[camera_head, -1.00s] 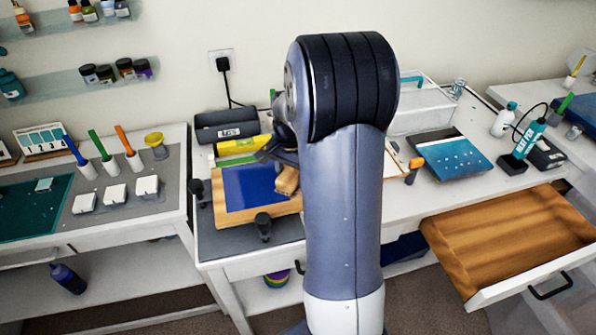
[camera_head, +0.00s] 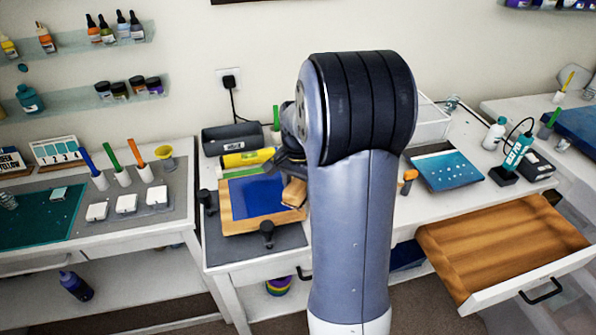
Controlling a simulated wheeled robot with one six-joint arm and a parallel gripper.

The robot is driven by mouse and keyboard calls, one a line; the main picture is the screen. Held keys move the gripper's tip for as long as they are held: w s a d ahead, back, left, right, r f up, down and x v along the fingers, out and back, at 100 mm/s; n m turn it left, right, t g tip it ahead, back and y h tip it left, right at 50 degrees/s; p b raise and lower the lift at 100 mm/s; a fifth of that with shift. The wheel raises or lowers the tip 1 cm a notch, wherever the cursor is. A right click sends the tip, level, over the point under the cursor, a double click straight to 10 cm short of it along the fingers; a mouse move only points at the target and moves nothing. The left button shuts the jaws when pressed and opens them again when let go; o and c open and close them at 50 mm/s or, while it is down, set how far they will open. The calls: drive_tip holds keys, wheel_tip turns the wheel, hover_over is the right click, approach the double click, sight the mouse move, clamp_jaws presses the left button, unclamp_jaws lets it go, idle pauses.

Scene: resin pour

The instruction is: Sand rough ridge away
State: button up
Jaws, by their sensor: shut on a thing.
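The blue resin panel (camera_head: 258,195) sits in a wooden frame (camera_head: 240,226) on the grey mat of the middle table. My gripper (camera_head: 288,177) is at the right side of the panel, partly hidden by my arm. It is shut on a tan sanding block (camera_head: 294,193), which is at the panel's right edge. I cannot tell whether the block touches the surface. The rough ridge cannot be made out. Dark clamps stand at the left (camera_head: 206,201) and front (camera_head: 266,233) of the frame.
A yellow tube (camera_head: 245,159) and a dark box (camera_head: 232,138) lie behind the panel. An orange-topped tool (camera_head: 407,182) and a blue speckled panel (camera_head: 447,171) are right of my arm. An open wooden drawer (camera_head: 500,245) juts out at the front right.

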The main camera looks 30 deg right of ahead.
drive_tip(key=shift+r+p, duration=1.15)
drive_tip(key=shift+r, duration=0.7)
drive_tip(key=shift+f, duration=0.1)
